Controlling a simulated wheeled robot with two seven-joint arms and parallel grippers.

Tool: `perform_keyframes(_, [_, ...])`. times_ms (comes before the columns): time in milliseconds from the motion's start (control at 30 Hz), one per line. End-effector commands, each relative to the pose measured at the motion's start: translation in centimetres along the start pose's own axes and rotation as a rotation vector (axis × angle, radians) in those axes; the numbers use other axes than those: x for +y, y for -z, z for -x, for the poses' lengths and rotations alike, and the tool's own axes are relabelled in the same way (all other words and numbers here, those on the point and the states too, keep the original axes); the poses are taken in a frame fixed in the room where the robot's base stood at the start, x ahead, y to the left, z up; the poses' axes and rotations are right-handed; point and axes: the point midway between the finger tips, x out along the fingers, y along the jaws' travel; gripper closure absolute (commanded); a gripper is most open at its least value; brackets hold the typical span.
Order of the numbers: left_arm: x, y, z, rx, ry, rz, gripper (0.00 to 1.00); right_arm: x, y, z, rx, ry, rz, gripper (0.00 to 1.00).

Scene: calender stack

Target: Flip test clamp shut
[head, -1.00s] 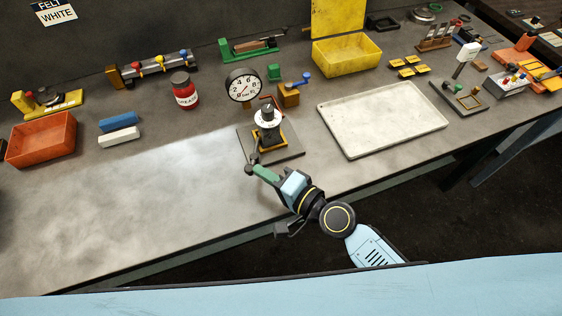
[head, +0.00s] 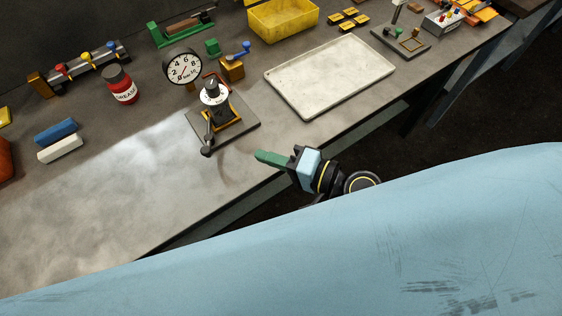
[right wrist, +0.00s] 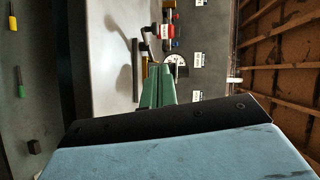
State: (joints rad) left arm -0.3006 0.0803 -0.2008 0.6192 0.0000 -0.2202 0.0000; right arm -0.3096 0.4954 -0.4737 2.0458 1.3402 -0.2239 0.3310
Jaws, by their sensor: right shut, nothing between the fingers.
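The test clamp (head: 215,99) stands on a dark square plate in the middle of the bench, with a silver and black body and a yellow base. Its dark lever (head: 208,137) reaches down toward the front and ends in a round knob near the plate's front edge. My right gripper (head: 258,155) has green fingers, shut and empty, to the right of the knob and apart from it, over the bench's front edge. In the right wrist view the shut green fingers (right wrist: 158,80) partly hide the clamp area. My left gripper is not in view.
A round dial gauge (head: 183,66) stands behind the clamp. A white tray (head: 330,75) lies to the right. A red grease jar (head: 121,85), blue and white blocks and a yellow bin (head: 283,18) are farther off. The front left bench top is clear.

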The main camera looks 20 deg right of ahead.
Motion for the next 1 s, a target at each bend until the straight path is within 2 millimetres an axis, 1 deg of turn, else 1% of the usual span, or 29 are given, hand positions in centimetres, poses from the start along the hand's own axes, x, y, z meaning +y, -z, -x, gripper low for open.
perform_keyframes(33, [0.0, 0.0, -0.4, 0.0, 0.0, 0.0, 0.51, 0.2, -0.2, 0.9, -0.003, -0.002, 0.002, 1.0])
perform_keyframes(100, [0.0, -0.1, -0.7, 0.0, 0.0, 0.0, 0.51, 0.2, -0.2, 1.7, -0.001, -0.001, 0.002, 1.0])
perform_keyframes(200, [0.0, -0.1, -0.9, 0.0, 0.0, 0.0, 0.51, 0.1, -0.2, 2.5, -0.001, -0.001, 0.001, 1.0])
perform_keyframes(300, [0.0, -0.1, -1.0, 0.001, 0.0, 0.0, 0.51, 0.0, -0.2, 2.8, 0.0, 0.001, 0.0, 1.0])
perform_keyframes(867, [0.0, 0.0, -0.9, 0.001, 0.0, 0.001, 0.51, -0.1, -0.2, 2.9, 0.0, 0.001, 0.0, 1.0])
perform_keyframes(967, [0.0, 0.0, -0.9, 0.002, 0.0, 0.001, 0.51, -0.2, -0.6, 2.8, -0.014, -0.002, 0.026, 1.0])
perform_keyframes(1000, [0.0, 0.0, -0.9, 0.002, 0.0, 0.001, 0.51, -0.4, -1.0, 2.8, -0.031, -0.006, 0.053, 1.0])
